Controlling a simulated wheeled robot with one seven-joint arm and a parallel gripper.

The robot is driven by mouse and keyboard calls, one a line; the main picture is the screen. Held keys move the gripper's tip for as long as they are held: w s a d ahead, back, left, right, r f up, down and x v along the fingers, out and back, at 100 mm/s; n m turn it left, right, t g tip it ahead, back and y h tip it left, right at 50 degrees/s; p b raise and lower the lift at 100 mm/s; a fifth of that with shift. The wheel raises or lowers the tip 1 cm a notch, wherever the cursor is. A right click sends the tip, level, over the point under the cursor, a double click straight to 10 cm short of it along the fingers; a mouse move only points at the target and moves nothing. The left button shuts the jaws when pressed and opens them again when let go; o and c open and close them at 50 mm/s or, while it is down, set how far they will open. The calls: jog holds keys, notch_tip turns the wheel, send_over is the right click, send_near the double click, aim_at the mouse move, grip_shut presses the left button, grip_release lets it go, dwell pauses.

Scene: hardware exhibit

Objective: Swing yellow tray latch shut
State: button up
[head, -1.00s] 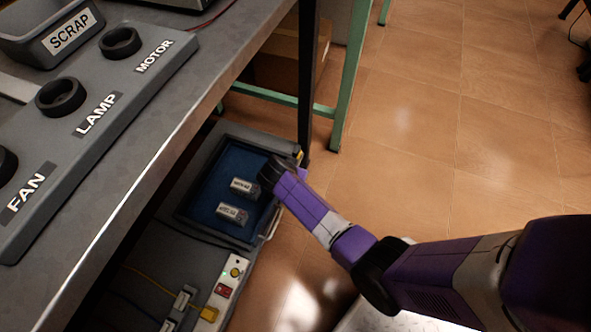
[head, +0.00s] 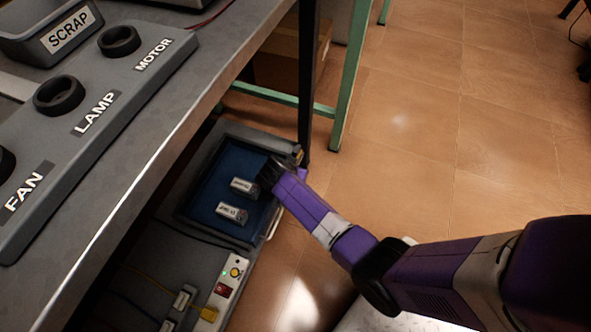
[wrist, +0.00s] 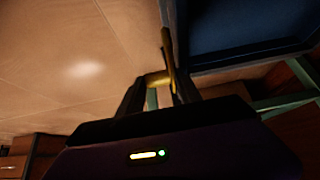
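In the head view my wrist hides much of the tray's right edge.
The bench top with a control panel (head: 130,70) overhangs the tray on the left. A dark bench leg (head: 307,80) and green frame (head: 345,90) stand behind the tray. A switch box (head: 222,288) with cables lies in front. Tiled floor on the right is clear.

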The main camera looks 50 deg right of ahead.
jog(key=a+p+v, duration=0.1)
jog(key=p+v, duration=0.6)
jog(key=v, duration=0.1)
jog(key=shift+s+a+p, duration=0.2)
jog(key=shift+p, duration=0.1)
dwell(0.4)
jog(key=shift+f, duration=0.1)
dwell(0.3)
jog(key=p+v, duration=0.3)
jog(key=v, duration=0.4)
jog(key=shift+a+r, duration=0.15)
jog(key=shift+r, duration=0.2)
